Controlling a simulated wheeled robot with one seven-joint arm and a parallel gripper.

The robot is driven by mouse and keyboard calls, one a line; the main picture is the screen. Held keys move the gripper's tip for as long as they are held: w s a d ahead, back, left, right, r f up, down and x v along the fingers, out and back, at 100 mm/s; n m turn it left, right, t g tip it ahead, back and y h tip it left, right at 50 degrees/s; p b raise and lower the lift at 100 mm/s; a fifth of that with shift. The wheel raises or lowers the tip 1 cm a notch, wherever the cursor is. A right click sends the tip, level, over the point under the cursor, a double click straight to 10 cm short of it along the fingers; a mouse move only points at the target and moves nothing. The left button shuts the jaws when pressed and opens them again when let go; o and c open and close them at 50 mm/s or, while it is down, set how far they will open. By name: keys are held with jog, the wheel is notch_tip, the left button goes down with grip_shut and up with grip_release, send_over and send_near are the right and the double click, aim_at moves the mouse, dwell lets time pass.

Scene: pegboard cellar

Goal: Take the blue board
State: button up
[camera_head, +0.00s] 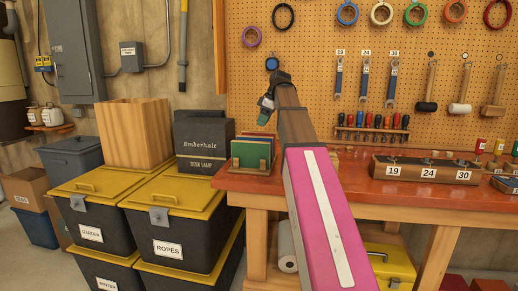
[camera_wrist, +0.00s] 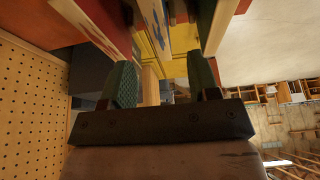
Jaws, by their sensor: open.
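A small wooden rack (camera_head: 236,163) stands at the left end of the red-topped workbench and holds upright boards. A green board (camera_head: 252,155) is at its front, with red edges showing behind it. I cannot single out the blue board in the head view. My gripper (camera_head: 267,104) is above and just behind the rack, apart from the boards. In the wrist view my gripper (camera_wrist: 163,82) shows two green-padded fingers spread with a gap between them. Beyond them are a red panel (camera_wrist: 108,25), yellow surfaces and small blue patches; whether these are the blue board is unclear.
Black bins with yellow lids (camera_head: 170,195) stand left of the bench, carrying a wooden box (camera_head: 134,133) and a dark lamp box (camera_head: 203,140). A numbered wooden block (camera_head: 425,171) sits on the bench at right. The pegboard (camera_head: 300,60) with hanging tools rises behind.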

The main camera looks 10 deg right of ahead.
aim_at(255, 137)
jog(key=x, duration=0.4)
jog(key=shift+a+f, duration=0.15)
jog(key=shift+f, duration=0.05)
jog(key=shift+w+x, duration=0.15)
jog(key=shift+x, duration=1.4)
jog(key=shift+w+x, duration=0.15)
jog(key=shift+x, duration=1.35)
jog(key=shift+a+f, duration=0.15)
jog(key=shift+a, duration=0.05)
jog(key=c, duration=1)
grip_shut()
